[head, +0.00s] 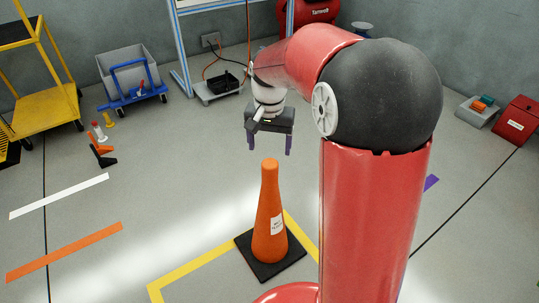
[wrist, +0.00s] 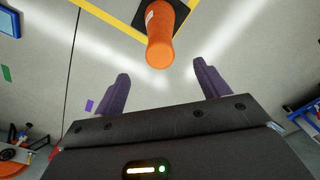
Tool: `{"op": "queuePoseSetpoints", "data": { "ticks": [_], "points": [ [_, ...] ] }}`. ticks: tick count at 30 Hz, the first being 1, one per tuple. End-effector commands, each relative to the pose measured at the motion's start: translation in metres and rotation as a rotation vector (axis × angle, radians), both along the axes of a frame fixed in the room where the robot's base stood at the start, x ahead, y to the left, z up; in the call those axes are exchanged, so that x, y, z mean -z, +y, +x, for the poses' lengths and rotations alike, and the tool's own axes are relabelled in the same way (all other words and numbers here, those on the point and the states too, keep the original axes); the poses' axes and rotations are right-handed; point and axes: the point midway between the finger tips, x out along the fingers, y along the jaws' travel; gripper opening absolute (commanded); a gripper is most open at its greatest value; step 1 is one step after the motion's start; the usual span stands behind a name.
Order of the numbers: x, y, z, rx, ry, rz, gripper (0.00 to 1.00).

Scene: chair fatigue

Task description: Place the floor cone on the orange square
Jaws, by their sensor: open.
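The orange floor cone (head: 270,225) stands upright on its black square base (head: 258,262) with a white label on its side. Its base lies by a corner of yellow floor tape (head: 195,262) and appears to overlap it. My gripper (head: 269,146) is open and empty, fingers pointing down, above and apart from the cone's tip. In the wrist view the cone (wrist: 160,38) shows tip-first, just beyond the gap between my two purple fingers (wrist: 161,72). No orange square is clearly visible; an orange strip (head: 65,250) lies on the floor at the left.
A white strip (head: 60,196) lies behind the orange one. A red box (head: 516,120) stands at the right wall. Floor left of the cone is clear.

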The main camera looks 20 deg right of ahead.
Motion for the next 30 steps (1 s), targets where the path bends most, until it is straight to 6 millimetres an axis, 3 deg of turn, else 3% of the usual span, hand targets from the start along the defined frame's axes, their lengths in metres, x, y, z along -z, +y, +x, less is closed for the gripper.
{"op": "queuePoseSetpoints", "data": {
  "ticks": [5,8,11,15,21,25,30],
  "points": [
    [-0.017,0.0,-0.001,-0.003,-0.004,0.0,0.74],
    [-0.029,0.0,-0.012,-0.024,-0.028,-0.001,0.74],
    [-0.048,0.0,-0.038,-0.074,-0.084,-0.005,0.74],
    [-0.072,0.0,-0.093,-0.183,-0.199,-0.021,0.74],
    [-0.081,0.0,-0.169,-0.338,-0.359,-0.065,0.74],
    [-0.075,0.0,-0.201,-0.41,-0.431,-0.092,0.74],
    [-0.068,0.0,-0.22,-0.457,-0.477,-0.114,0.74]
  ]
}}
